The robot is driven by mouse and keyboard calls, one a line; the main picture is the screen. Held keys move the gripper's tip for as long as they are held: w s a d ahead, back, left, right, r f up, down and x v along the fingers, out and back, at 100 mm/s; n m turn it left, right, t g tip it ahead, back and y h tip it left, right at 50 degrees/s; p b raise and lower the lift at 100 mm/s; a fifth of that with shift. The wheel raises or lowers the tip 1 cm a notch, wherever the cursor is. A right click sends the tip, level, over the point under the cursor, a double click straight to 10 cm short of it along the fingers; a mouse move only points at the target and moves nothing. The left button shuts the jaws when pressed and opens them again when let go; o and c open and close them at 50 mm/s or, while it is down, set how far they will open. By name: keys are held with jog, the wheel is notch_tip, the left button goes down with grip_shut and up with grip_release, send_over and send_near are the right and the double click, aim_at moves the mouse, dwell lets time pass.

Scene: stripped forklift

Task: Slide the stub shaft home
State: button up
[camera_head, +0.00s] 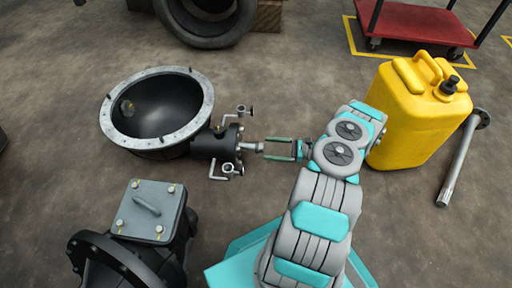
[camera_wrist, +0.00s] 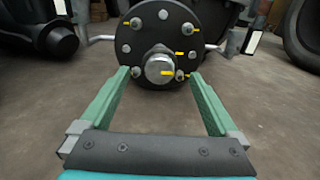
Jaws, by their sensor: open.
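A silvery stub shaft (camera_head: 251,147) sticks out to the right from the flanged end of a black housing (camera_head: 213,143) in the head view. In the wrist view my gripper (camera_wrist: 158,78) has one finger on each side of the shaft end, with a gap on both sides. How far the shaft sits inside is hidden.
A large black bowl-shaped casing (camera_head: 158,138) joins the housing. Bent metal handles (camera_head: 222,170) jut out near the flange. A yellow canister (camera_head: 415,112) stands right of my arm, beside a long metal shaft (camera_head: 463,155). A plated black unit (camera_head: 150,211) sits at lower left.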

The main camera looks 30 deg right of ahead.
aim_at(257, 147)
jog(key=x, duration=0.5)
jog(key=shift+w+a, duration=0.25)
jog(key=shift+a, duration=0.05)
grip_shut()
dwell(0.5)
